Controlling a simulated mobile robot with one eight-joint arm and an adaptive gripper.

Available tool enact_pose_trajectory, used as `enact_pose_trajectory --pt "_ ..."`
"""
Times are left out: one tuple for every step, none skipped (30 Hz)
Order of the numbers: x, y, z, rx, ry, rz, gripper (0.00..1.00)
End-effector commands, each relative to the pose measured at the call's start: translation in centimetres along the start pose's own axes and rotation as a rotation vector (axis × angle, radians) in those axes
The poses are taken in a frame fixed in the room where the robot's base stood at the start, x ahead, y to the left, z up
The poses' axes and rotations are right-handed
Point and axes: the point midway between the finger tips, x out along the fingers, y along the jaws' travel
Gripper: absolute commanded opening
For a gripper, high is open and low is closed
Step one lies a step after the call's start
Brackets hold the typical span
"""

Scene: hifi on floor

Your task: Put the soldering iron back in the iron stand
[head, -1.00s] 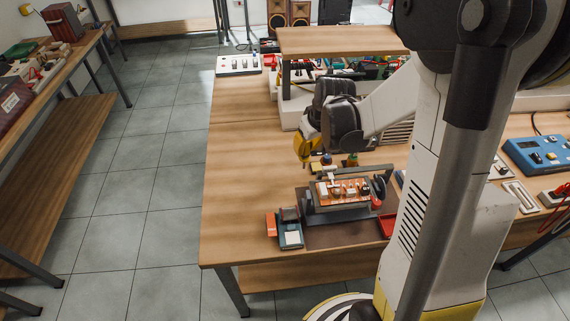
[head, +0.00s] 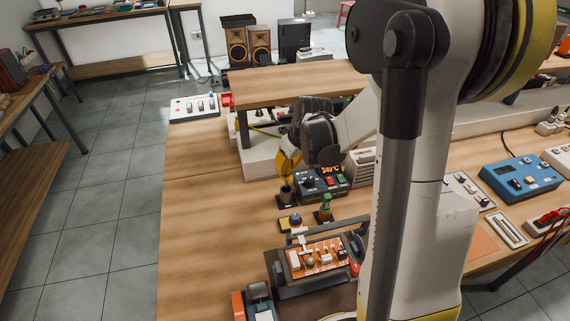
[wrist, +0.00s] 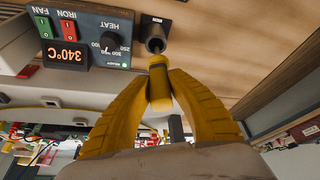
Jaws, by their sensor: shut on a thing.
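My gripper (head: 289,163) points down over the back part of the bench; its yellow fingers also show in the wrist view (wrist: 159,97). It is shut on the soldering iron (wrist: 158,68), a small yellow handle with a dark band, gripped between the fingertips. The iron stand (head: 286,197) is a small dark holder standing left of the station. In the wrist view the stand (wrist: 155,32) shows its dark round opening right at the iron's front end. The iron's tip is hidden, and I cannot tell how deep it sits in the opening.
The soldering station (head: 322,182) reads 340°C, close right of the stand. A green-handled tool (head: 325,207) and a blue-topped item (head: 295,221) stand in front. An orange circuit board (head: 316,258) sits in a holder nearer me. A raised shelf (head: 300,84) is behind. Bench at left is clear.

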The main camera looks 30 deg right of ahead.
Motion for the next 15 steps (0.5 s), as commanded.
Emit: enact_pose_trajectory --pt "0.7 0.1 0.3 0.001 0.000 0.000 0.00" --pt "0.9 0.1 0.3 0.001 0.000 0.000 0.00" --pt "1.4 -0.1 0.3 0.000 -0.001 0.000 0.00" --pt "1.6 -0.2 0.4 -0.001 -0.001 0.001 0.00" --pt "1.9 -0.2 0.5 -0.002 -0.001 0.001 0.00" --pt "2.2 -0.3 0.7 -0.002 0.000 0.001 0.00" --pt "2.4 -0.2 0.8 -0.002 0.000 0.000 0.00" --pt "2.7 -0.1 0.9 -0.002 0.000 -0.001 0.00" --pt "3.0 0.0 1.1 -0.002 0.000 -0.001 0.00" --pt "3.3 0.0 1.1 -0.001 0.000 -0.002 0.00" --pt "3.5 0.1 1.2 -0.001 0.000 -0.002 0.00" --pt "3.8 0.0 1.4 -0.001 0.000 -0.001 0.00" --pt "4.1 0.0 1.4 -0.001 0.000 -0.001 0.00" --pt "4.3 0.0 1.5 -0.001 0.000 -0.001 0.00" --pt "4.5 0.0 1.6 -0.001 0.000 0.000 0.00"
